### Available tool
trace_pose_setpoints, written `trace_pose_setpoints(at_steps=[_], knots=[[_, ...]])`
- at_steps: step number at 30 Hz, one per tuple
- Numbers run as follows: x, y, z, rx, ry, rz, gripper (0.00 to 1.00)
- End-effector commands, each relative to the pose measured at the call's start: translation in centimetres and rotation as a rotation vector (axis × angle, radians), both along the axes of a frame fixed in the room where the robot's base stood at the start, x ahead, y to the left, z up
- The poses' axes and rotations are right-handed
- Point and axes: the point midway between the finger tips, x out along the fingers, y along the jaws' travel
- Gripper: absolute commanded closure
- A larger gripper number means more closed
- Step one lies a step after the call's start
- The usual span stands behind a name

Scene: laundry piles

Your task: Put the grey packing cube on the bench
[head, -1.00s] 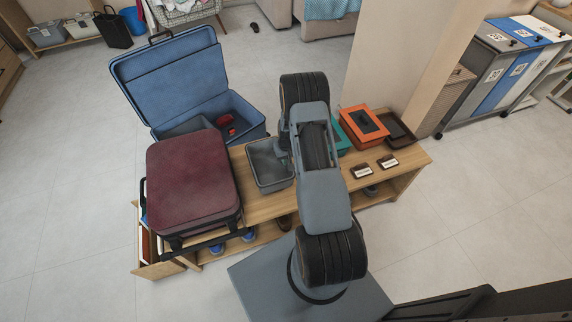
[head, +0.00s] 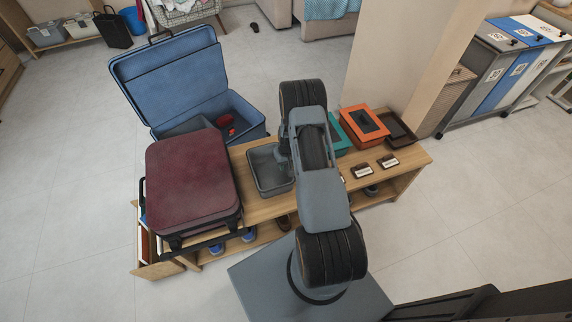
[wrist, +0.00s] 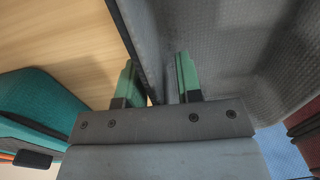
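The grey packing cube (head: 256,183) is an open-topped, empty-looking grey box at the middle of the wooden bench (head: 262,211). It looks level, at or just above the bench top; I cannot tell if it touches. My gripper (wrist: 157,80) has its two green-tipped fingers on either side of the cube's wall and appears shut on it. The cube's inside (wrist: 225,50) fills the right of the wrist view. In the head view my arm hides the fingers and the cube's right edge.
A maroon suitcase (head: 190,180) stands left of the cube, close to it. An open blue suitcase (head: 175,80) lies behind. Teal (head: 340,142) and orange (head: 364,125) boxes and a dark tray (head: 399,127) sit to the right. Small label plates (head: 388,162) lie at the front.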

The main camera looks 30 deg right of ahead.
Motion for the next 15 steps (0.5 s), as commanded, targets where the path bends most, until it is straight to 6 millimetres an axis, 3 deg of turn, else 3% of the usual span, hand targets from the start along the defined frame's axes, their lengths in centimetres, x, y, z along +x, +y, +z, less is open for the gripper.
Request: trace_pose_setpoints(at_steps=[8,15], knots=[[0.1,-0.1,0.9,0.0,-0.002,0.0,0.67],[0.0,-0.3,5.2,-0.001,-0.004,0.0,0.67]])
